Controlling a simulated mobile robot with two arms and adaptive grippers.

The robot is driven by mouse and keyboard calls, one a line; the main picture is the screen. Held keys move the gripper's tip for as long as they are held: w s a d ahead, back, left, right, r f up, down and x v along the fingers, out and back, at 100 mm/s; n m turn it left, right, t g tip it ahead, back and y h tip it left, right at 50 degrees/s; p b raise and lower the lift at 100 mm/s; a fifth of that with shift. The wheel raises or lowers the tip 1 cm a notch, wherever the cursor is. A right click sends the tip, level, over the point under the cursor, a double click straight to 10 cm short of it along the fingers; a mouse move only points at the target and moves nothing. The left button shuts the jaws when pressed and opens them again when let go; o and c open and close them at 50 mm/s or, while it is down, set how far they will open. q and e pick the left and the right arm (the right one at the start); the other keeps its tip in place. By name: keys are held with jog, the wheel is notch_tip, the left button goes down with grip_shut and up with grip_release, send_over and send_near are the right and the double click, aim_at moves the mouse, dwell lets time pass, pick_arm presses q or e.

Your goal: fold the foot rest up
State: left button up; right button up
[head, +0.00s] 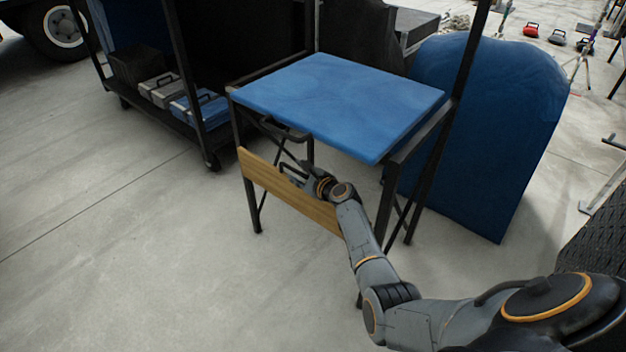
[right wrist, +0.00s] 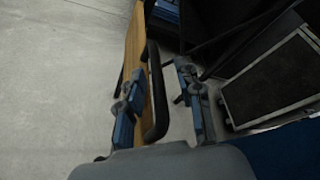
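The foot rest is a wooden board (head: 264,175) standing on edge low across the front of a blue-topped seat (head: 340,105) on a black frame. It also shows in the right wrist view (right wrist: 133,52), running up past the left finger. A black bar handle (right wrist: 158,90) stands off the board. My right gripper (head: 298,172) is at the board's upper edge near its middle. In the right wrist view my right gripper (right wrist: 160,76) has its fingers apart, with the handle between them; contact is not clear. My left gripper is not in view.
A black handle (head: 284,130) sits under the seat's front edge. A black cart (head: 188,128) with cases stands at the back left. A large blue rounded panel (head: 490,120) stands right of the seat. The concrete floor in front and left is clear.

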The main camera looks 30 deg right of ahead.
jog(key=v, duration=1)
jog(key=shift+s, duration=0.15)
